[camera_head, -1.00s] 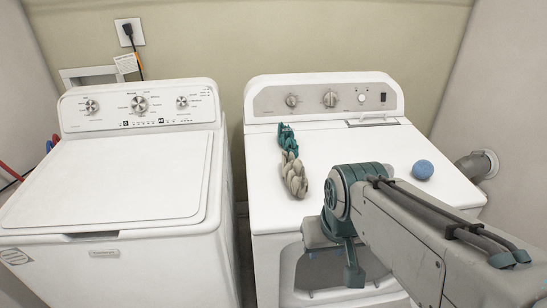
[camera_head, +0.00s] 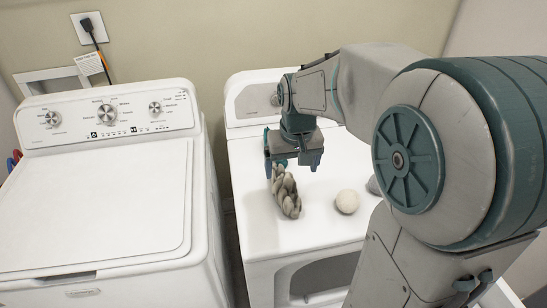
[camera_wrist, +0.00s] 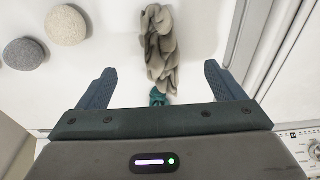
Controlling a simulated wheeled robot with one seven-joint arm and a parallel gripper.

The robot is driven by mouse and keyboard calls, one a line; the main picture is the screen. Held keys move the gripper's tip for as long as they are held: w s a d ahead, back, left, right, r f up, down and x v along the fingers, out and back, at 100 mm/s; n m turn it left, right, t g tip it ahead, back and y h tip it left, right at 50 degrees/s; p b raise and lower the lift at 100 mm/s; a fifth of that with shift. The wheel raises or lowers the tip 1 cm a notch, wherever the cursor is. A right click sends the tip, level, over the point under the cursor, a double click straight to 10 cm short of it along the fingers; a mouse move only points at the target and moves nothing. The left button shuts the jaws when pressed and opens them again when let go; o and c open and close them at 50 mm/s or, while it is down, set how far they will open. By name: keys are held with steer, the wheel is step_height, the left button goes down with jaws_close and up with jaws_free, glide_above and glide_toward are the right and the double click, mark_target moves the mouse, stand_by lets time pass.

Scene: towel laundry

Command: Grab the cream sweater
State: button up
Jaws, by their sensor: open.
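The cream sweater appears as a twisted beige-grey cloth (camera_head: 287,194) lying on top of the right-hand white machine, near its left edge. It also shows in the wrist view (camera_wrist: 158,45), running away from the gripper. A teal cloth (camera_wrist: 157,97) lies at its near end there, mostly hidden behind my gripper in the head view. My gripper (camera_head: 290,168) is open and points down above the far end of the cloth. In the wrist view its fingers (camera_wrist: 160,84) stand apart on either side of the cloths, with nothing held between them.
The cloths lie on the right-hand machine's white top (camera_head: 325,225). A cream ball (camera_head: 347,202) and a grey ball (camera_head: 374,186) lie to their right. The left-hand washer (camera_head: 95,210) has its lid shut. A gap separates the machines. My arm hides the right side.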

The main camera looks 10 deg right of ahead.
mark_target(286, 180)
steer(key=w, duration=0.3)
steer(key=shift+f, duration=0.1)
steer(key=shift+w+f, duration=0.2)
steer(key=shift+w, duration=0.05)
steer(key=f, duration=0.5)
steer(key=w+f+p, duration=0.1)
steer(key=f, duration=0.2)
steer(key=shift+f, duration=0.15)
steer(key=shift+w+f+p, duration=0.25)
steer(key=shift+f+p, duration=0.15)
steer(key=shift+f, duration=0.9)
steer(key=shift+w+f+p, duration=0.25)
steer(key=shift+f+p, duration=0.1)
steer(key=shift+f, duration=0.9)
steer(key=c, duration=1.5)
steer(key=shift+r, duration=0.1)
